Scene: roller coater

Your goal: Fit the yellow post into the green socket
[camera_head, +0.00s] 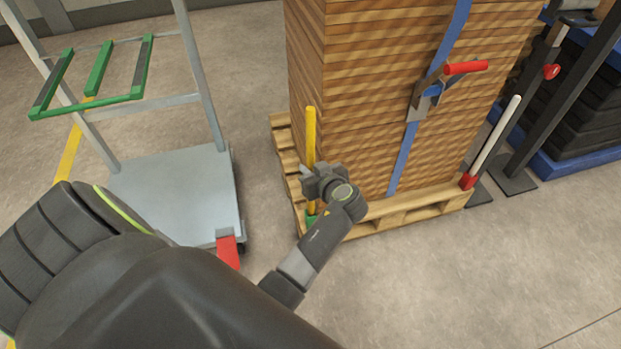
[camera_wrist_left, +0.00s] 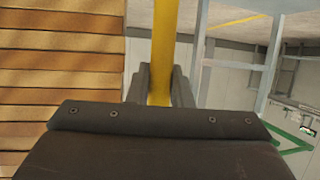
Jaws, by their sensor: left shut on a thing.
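The yellow post (camera_head: 311,135) stands about upright at the left front corner of the stacked boards. My left gripper (camera_head: 312,181) is shut on it, low on its visible length. The left wrist view shows the post (camera_wrist_left: 164,45) between the two fingers (camera_wrist_left: 160,85). The green socket (camera_head: 311,220) shows in small part at the pallet corner, just below my gripper. My gripper and wrist hide the post's lower end, so I cannot tell whether it is inside the socket. My right gripper is not in view.
The strapped board stack (camera_head: 370,100) stands on a wooden pallet (camera_head: 400,213), close beside my gripper. A white post (camera_head: 495,135) stands in a red socket (camera_head: 468,181) at the right corner. A grey trolley (camera_head: 180,195) is at left. The floor in front right is clear.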

